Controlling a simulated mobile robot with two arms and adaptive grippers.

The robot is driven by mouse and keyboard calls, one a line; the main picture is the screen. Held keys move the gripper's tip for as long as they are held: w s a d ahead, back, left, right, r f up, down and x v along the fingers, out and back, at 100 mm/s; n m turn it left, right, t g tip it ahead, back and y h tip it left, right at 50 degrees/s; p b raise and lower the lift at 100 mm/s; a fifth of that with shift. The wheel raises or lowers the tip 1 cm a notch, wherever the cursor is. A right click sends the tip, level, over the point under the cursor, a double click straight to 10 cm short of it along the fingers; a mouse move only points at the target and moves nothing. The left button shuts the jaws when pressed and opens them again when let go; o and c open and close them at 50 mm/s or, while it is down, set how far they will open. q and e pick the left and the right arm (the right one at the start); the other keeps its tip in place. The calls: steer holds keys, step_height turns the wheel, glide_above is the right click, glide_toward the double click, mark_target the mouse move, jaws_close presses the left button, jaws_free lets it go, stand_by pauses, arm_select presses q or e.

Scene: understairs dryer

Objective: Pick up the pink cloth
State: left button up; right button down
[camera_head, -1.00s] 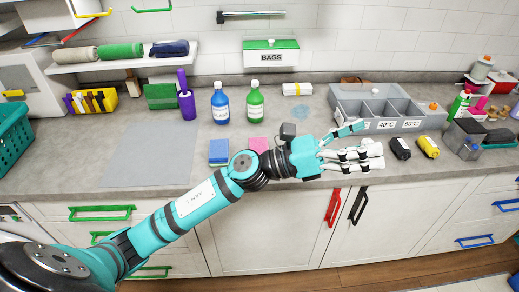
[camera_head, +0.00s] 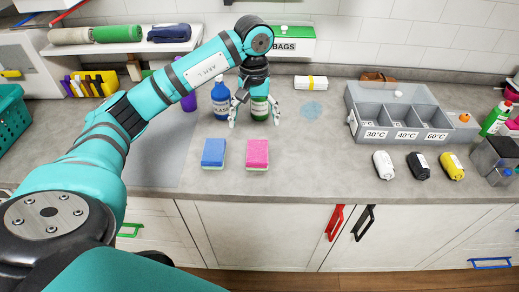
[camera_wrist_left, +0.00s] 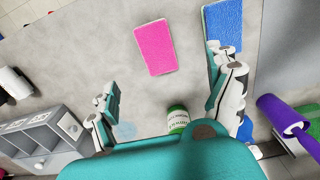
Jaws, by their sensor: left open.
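The pink cloth (camera_head: 257,153) lies flat on the grey counter near its front edge, like a sponge with a pale green edge. It also shows in the left wrist view (camera_wrist_left: 155,47), at the top centre. My left gripper (camera_head: 254,121) points down, open and empty, behind the pink cloth and in front of the green bottle. In the left wrist view its spread fingers (camera_wrist_left: 162,78) are on either side below the pink cloth, not touching it. My right gripper is out of view.
A blue sponge (camera_head: 213,152) lies just left of the pink cloth. A blue bottle (camera_head: 221,110) and a green bottle (camera_head: 260,108) stand behind. A grey sorting bin (camera_head: 365,119) and small white, black and yellow items lie to the right. The counter around the pink cloth is mostly clear.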

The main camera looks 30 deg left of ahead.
mark_target(257, 150)
arm_select(q)
step_height(257, 150, down, 4)
steer(key=shift+s+r+p, duration=0.1)
steer(key=shift+p, duration=0.45)
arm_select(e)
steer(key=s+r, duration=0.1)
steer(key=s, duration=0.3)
arm_select(q)
steer(key=shift+w+f, duration=0.2)
steer(key=shift+f, duration=0.8)
step_height(257, 150, down, 2)
steer(key=shift+w+f+p, duration=0.1)
steer(key=shift+f+p, duration=0.15)
steer(key=shift+p, duration=0.25)
steer(key=shift+f, duration=0.2)
steer(key=f+p, duration=0.1)
steer(key=f, duration=0.1)
steer(key=f+p, duration=0.1)
steer(key=f, duration=0.1)
steer(key=shift+w+d+f+p, duration=0.15)
steer(key=shift+w+f+p, duration=0.1)
steer(key=shift+p, duration=0.15)
steer(key=shift+f, duration=0.2)
steer(key=c, duration=1.3)
steer(key=shift+o, duration=0.2)
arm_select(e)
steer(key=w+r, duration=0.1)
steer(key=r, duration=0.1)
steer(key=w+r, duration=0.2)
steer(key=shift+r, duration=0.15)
